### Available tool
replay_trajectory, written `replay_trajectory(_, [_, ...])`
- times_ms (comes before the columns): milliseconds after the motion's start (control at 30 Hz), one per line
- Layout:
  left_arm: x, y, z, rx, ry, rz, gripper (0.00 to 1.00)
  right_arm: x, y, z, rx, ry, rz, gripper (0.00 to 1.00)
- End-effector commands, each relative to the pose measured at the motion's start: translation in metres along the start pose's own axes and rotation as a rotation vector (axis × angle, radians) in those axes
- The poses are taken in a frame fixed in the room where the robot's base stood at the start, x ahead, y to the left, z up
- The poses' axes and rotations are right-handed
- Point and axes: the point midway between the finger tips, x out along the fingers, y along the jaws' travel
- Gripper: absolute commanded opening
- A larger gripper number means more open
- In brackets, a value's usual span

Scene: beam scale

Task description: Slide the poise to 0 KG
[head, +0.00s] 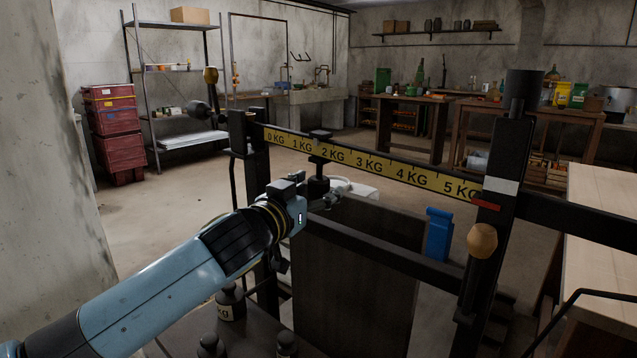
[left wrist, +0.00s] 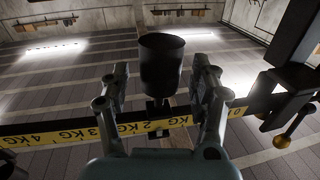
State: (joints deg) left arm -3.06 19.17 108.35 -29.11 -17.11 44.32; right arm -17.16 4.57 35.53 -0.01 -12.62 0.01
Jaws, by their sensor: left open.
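The yellow-marked beam (head: 385,167) runs across the head view, labelled 0 KG at its left end to 5 KG at its right. The black poise (head: 318,187) hangs under the beam, with its top piece above it between the 1 KG and 2 KG labels. In the left wrist view the poise (left wrist: 161,65) is a dark cylinder near the 2 KG label. My left gripper (head: 328,198) is just below the beam at the poise. Its open fingers (left wrist: 161,90) stand on either side of the poise, with visible gaps. My right gripper is not in view.
A black upright (head: 257,170) stands at the beam's 0 KG end and a thicker post (head: 493,205) at its 5 KG end. A dark panel (head: 355,280) stands below the beam. Weights (head: 230,300) sit lower left. A wooden table (head: 605,230) is at right.

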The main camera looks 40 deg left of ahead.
Motion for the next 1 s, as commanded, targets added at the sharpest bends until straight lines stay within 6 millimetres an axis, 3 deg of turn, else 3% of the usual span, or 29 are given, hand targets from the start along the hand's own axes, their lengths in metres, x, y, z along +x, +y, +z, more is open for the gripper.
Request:
replay_trajectory(133, [0.0121,0.0,-0.0006,-0.001,0.0,-0.001,0.63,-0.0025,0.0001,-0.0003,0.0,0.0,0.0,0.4])
replay_trajectory(433, [0.014,0.0001,0.0007,0.0,-0.001,0.0,0.63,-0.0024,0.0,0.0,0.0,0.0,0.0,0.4])
replay_trajectory(900, [0.0138,0.0001,0.0005,0.0,-0.001,0.0,0.01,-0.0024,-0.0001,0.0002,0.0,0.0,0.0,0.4])
replay_trajectory(1000, [0.0138,0.0001,0.0005,0.0,-0.001,0.0,0.0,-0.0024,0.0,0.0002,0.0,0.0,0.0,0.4])
